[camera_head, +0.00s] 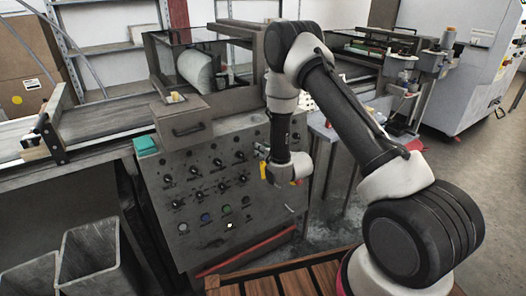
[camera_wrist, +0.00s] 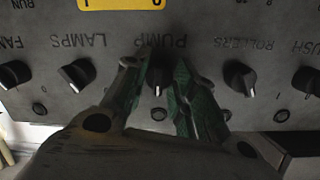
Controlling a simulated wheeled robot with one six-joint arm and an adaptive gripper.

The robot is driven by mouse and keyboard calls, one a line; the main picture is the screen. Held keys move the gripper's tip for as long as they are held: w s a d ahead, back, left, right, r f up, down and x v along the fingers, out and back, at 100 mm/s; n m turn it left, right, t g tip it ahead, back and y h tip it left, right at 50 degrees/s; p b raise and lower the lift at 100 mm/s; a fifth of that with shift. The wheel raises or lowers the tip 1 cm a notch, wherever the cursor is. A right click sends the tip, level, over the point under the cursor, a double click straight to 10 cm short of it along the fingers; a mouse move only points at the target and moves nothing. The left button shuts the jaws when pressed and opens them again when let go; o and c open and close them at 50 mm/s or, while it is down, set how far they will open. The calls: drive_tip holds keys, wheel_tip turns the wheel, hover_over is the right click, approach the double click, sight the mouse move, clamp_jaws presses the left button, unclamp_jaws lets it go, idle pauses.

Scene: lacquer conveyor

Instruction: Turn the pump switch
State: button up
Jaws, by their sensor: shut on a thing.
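The pump switch (camera_wrist: 158,74) is a black rotary knob with a white pointer line, under the upside-down label PUMP in the wrist view. Its pointer line runs nearly straight up and down in that view. My gripper (camera_wrist: 160,80) has one green-padded finger on each side of the knob and is shut on it. In the head view my gripper (camera_head: 262,151) is at the upper right of the grey control panel (camera_head: 160,215). The pump switch cannot be made out there behind my gripper.
The lamps knob (camera_wrist: 78,75) and rollers knob (camera_wrist: 241,78) sit close on either side of my fingers. The fan knob (camera_wrist: 14,74) is farther left. In the head view, grey bins (camera_head: 90,255) stand left of the panel and a wooden surface (camera_head: 270,287) lies in front.

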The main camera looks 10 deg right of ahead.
drive_tip(key=n, duration=0.6)
drive_tip(key=shift+t+h, duration=0.3)
idle(0.4)
drive_tip(key=o, duration=1)
drive_tip(key=v, duration=1.2)
drive_tip(key=shift+f, duration=0.1)
